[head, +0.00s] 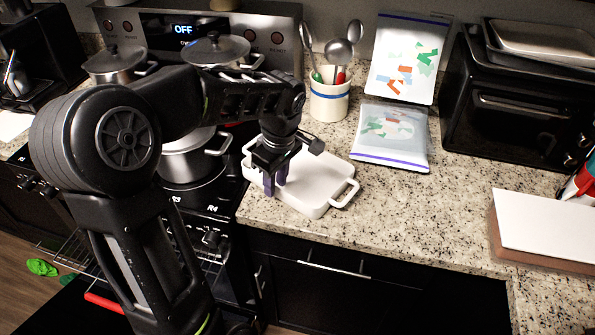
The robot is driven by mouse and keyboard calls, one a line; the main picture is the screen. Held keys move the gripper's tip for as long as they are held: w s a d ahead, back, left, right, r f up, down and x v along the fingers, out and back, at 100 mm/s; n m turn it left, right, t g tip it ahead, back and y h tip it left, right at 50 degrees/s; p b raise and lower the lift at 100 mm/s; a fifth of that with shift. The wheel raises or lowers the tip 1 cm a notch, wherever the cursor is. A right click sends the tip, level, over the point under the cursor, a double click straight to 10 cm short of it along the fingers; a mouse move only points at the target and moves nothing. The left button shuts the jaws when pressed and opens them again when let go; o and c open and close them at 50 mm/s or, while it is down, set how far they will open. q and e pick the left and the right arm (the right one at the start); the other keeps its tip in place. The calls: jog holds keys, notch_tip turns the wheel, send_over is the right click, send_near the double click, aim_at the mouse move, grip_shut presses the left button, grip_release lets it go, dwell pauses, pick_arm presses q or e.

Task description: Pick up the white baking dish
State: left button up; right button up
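The white baking dish (318,190) lies on the speckled counter just right of the stove, with a loop handle at its right end. My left gripper (275,182) points down at the dish's front left edge. Its two purple fingertips are close together with a narrow gap. I cannot tell whether they touch or grip the dish wall. My wrist hides part of the dish's left end. My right gripper is not in view.
Pots, one a steel pot (187,160), sit on the stove at left. A black toaster oven (520,115) and a white board (543,222) are at right. The counter between is clear.

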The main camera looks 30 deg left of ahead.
pick_arm(q)
jog(key=shift+a+f, duration=0.1)
jog(key=shift+f, duration=0.7)
grip_shut()
dwell(1.2)
